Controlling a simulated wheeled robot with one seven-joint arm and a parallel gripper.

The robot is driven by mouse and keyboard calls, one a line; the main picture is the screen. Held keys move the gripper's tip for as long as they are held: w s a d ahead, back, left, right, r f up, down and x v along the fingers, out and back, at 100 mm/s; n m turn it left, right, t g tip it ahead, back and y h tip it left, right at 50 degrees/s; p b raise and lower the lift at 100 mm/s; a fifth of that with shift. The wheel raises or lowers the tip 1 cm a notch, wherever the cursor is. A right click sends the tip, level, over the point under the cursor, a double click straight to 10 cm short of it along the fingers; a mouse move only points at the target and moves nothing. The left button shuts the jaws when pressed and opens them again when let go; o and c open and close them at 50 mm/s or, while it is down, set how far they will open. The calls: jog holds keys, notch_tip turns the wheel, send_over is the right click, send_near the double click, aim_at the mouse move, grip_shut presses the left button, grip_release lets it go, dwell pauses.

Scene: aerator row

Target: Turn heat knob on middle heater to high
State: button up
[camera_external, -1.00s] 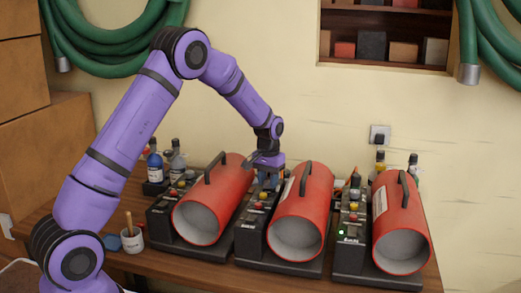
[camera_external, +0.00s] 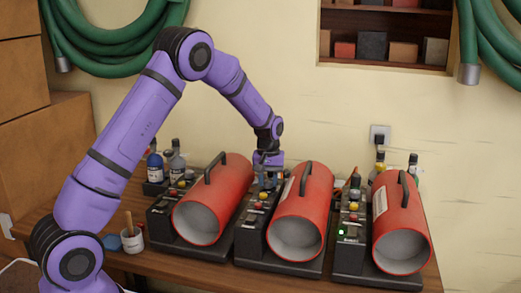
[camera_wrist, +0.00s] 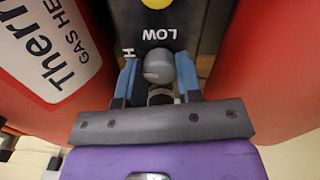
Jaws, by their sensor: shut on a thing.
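The middle heater (camera_external: 318,190) is a red cylinder with a black handle, standing between two similar heaters. Its black control panel (camera_external: 250,238) runs along its left side. My gripper (camera_external: 268,183) points down at the back end of this panel. In the wrist view, my gripper's blue fingers (camera_wrist: 158,78) are shut on a grey round heat knob (camera_wrist: 158,66), one finger on each side. White "LOW" lettering lies above the knob, and a partly hidden "H" lies to its left. A pale mark shows on the knob's lower left; its exact pointing direction is unclear.
The left heater (camera_external: 238,175) and right heater (camera_external: 409,205) stand close on both sides. A yellow button (camera_wrist: 157,3) is near the knob. Bottles (camera_external: 154,165) stand behind the left heater, and a cup (camera_external: 132,240) sits at the table's left.

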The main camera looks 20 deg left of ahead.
aim_at(269, 183)
jog(key=shift+r, duration=0.1)
jog(key=o, duration=0.7)
jog(key=shift+c, duration=0.2)
notch_tip(269, 183, up, 11)
dwell(0.5)
